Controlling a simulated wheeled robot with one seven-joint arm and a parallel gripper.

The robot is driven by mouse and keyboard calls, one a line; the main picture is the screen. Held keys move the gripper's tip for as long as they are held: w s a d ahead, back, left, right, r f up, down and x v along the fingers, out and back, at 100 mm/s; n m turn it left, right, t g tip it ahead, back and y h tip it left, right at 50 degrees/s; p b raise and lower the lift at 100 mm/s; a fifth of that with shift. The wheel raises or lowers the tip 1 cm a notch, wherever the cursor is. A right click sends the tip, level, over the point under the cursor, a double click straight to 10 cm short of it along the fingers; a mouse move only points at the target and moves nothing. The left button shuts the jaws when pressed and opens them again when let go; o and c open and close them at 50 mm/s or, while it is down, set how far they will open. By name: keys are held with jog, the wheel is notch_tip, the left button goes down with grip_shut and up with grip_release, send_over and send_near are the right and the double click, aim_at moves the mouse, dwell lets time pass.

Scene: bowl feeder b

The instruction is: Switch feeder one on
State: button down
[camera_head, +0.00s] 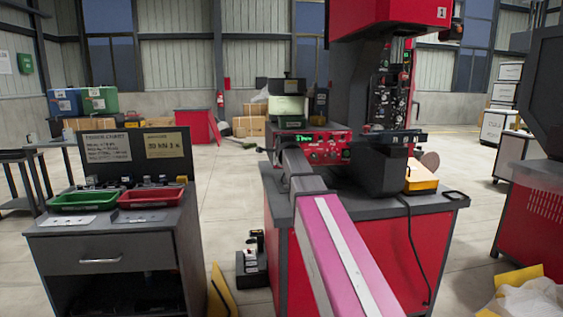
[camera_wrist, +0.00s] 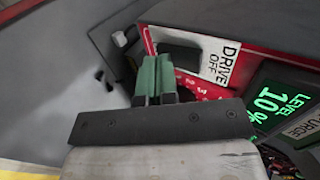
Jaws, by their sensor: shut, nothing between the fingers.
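The red control panel (camera_head: 335,152) with a small green display (camera_head: 303,138) and several knobs stands on the workbench in the head view. In the wrist view, a white label reading DRIVE OFF (camera_wrist: 221,62) sits on the red panel face. A dark rectangular block (camera_wrist: 180,54) is beside that label; I cannot tell if it is the switch. A green screen (camera_wrist: 272,105) reads LEVEL 10%. My gripper (camera_wrist: 153,66) has its green fingers shut and empty, just left of the dark block. I cannot tell whether they touch the panel. The fingers partly cover white markings on the red face.
A PURGE label (camera_wrist: 307,122) lies at the right of the wrist view. A red machine head marked 1 (camera_head: 441,13) hangs above the bench. A grey cabinet (camera_head: 105,255) with green (camera_head: 83,200) and red trays (camera_head: 150,196) stands left. A cable hangs at the bench front.

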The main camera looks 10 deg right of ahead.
dwell(0.3)
jog(key=shift+w, duration=0.25)
jog(key=shift+r, duration=0.1)
jog(key=shift+r, duration=0.75)
